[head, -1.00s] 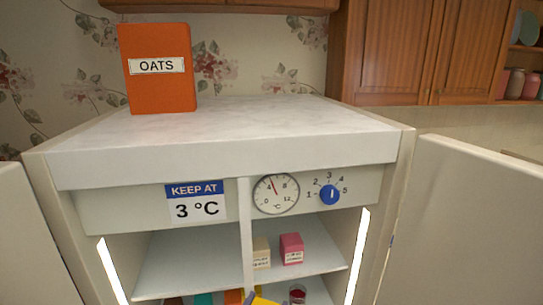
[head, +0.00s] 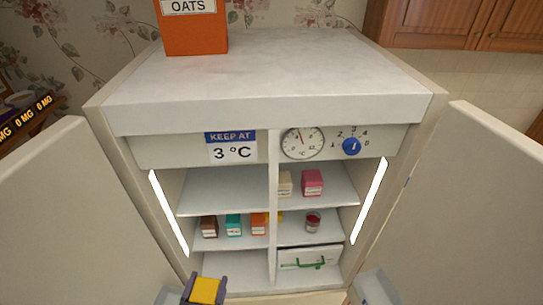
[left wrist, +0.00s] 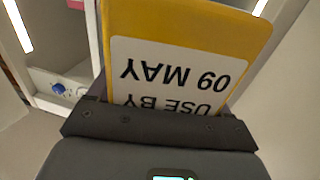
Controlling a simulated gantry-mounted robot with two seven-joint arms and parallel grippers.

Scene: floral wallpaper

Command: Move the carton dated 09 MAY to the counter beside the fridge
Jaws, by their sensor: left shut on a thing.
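The yellow carton (head: 205,290) is in my left gripper (head: 206,284), low in front of the open fridge (head: 275,118). In the left wrist view the carton (left wrist: 190,25) fills the top, and its white label reads USE BY 09 MAY, upside down. The left gripper (left wrist: 160,125) is shut on it; the fridge interior shows behind at upper left. The carton's lower part is hidden by the gripper. No counter beside the fridge is clearly visible.
Both fridge doors (head: 70,210) (head: 470,200) stand open. The shelves hold brown (head: 209,227), teal (head: 233,225), orange (head: 258,223), cream (head: 285,184) and pink (head: 312,183) cartons, a red jar (head: 313,222) and a drawer (head: 310,262). An OATS box (head: 192,32) stands on top.

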